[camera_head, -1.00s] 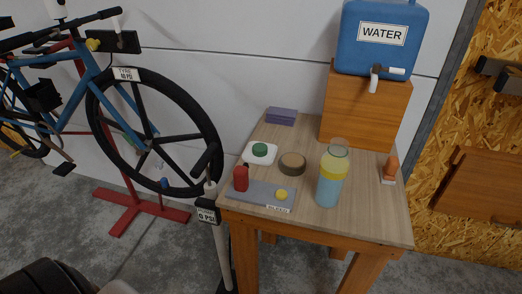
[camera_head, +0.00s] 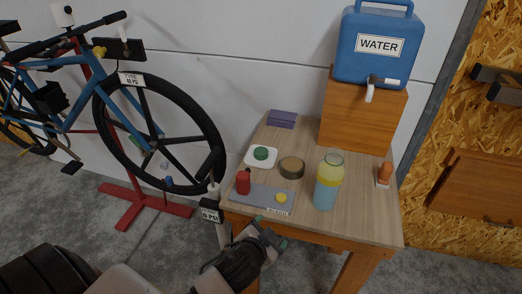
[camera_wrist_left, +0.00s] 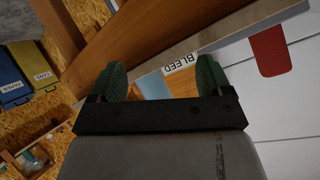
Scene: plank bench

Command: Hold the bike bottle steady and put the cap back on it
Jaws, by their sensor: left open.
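The bike bottle (camera_head: 328,185) stands upright at the front right of the wooden table, blue below a yellow band, with a clear top. A round green piece (camera_head: 261,153) lies on a white square dish (camera_head: 250,161) further back; it looks like a cap, but I cannot tell for certain. My left gripper (camera_head: 271,231) is open and empty, low at the table's front edge, left of and apart from the bottle. In the left wrist view its green fingertips (camera_wrist_left: 163,78) are spread with the table edge beyond them. My right gripper is not in view.
A grey mat (camera_head: 250,193) labelled BLEED holds a red cylinder (camera_head: 243,183) and a yellow disc (camera_head: 281,198). A brown round item (camera_head: 292,167) sits mid-table. A blue WATER container (camera_head: 376,50) on a wooden box (camera_head: 362,118) stands behind; an orange stamp-like item (camera_head: 384,174) is at right.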

